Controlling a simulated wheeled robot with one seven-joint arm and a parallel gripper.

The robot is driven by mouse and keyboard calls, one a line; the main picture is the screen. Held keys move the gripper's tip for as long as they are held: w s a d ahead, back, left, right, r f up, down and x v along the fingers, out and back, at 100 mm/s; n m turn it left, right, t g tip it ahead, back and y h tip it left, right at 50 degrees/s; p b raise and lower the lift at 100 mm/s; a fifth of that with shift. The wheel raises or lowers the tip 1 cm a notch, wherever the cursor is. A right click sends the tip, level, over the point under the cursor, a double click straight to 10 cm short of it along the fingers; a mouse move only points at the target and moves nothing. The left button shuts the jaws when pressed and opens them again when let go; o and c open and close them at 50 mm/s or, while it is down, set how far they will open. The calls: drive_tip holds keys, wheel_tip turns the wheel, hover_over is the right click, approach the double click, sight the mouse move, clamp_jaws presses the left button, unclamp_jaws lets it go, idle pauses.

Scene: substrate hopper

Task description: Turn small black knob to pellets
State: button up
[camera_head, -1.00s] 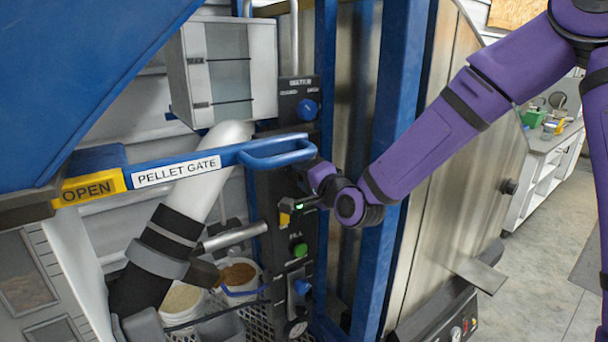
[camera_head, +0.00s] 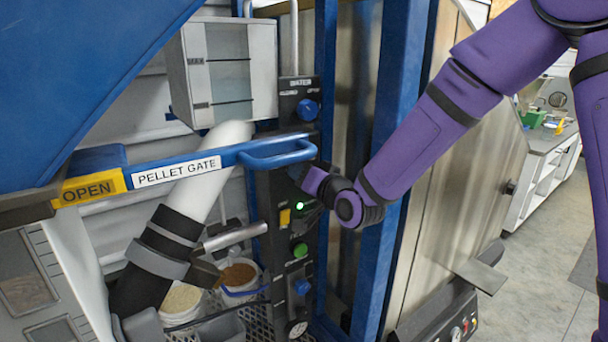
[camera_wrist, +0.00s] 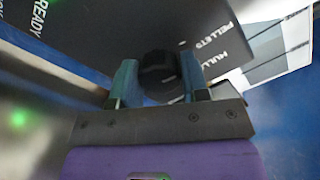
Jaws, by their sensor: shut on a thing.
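My gripper (camera_wrist: 160,85) is shut on the knob, one finger on each side. Which label the knob points to cannot be read. In the head view my gripper (camera_head: 300,182) is at the black control panel (camera_head: 262,210), just below the blue handle's loop, and the knob is hidden behind the gripper and wrist.
A blue lever labelled PELLET GATE (camera_head: 190,165) with a yellow OPEN tag crosses in front of the panel. A blue WATER knob (camera_head: 307,110) sits above, a green button (camera_head: 300,250) and a blue knob (camera_head: 301,287) below. A blue post (camera_head: 395,150) stands close right.

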drive_tip(key=shift+f, duration=0.1)
idle(0.4)
drive_tip(key=o, duration=0.9)
drive_tip(key=v, duration=1)
drive_tip(key=shift+s+d, duration=0.3)
drive_tip(key=shift+s, duration=0.1)
